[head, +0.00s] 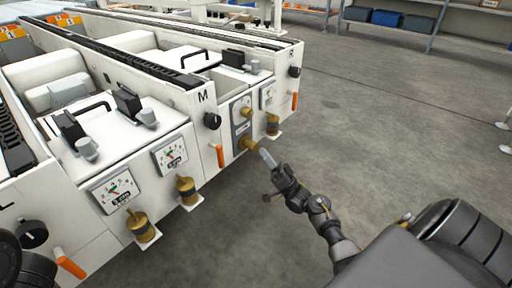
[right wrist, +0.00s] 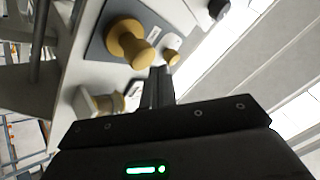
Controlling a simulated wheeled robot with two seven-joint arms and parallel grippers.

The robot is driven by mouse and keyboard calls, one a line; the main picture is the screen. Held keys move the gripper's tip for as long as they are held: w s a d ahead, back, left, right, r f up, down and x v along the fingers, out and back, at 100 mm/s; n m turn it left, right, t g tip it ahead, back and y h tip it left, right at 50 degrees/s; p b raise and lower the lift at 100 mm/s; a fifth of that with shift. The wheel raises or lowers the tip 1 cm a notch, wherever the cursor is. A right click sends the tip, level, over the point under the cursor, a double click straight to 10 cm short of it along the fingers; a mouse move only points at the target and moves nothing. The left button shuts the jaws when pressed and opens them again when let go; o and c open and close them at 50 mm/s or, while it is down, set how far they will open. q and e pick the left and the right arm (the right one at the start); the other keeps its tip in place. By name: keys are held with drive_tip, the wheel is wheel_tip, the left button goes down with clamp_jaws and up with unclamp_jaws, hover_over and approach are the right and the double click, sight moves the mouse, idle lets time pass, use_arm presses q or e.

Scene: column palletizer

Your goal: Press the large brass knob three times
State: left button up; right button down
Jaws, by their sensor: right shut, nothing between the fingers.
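The large brass knob (head: 251,144) sticks out from a grey plate on the front of the white machine, below the letter M. It shows in the right wrist view (right wrist: 130,43) beside a smaller brass knob (right wrist: 172,57). My right gripper (head: 265,155) is shut and empty, its fingertips close in front of the large knob. In the right wrist view the fingertips (right wrist: 160,73) lie just below and between the two knobs; I cannot tell whether they touch. My left gripper is not in view.
Other brass knobs on small white brackets (head: 186,190) stick out along the machine front, with gauges (head: 113,190), black dials (head: 212,121) and orange handles (head: 220,156). Open grey floor (head: 370,120) lies to the right. A shelf with bins (head: 388,18) stands at the back.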

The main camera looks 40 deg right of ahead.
drive_tip(key=shift+s+d+p, duration=0.25)
drive_tip(key=shift+s+p, duration=0.15)
drive_tip(key=shift+s, duration=0.4)
drive_tip(key=shift+s+d+p, duration=0.25)
drive_tip(key=shift+s+p, duration=0.2)
drive_tip(key=shift+s, duration=0.35)
drive_tip(key=shift+s+d+p, duration=0.25)
drive_tip(key=shift+s+p, duration=0.15)
drive_tip(key=shift+s, duration=0.4)
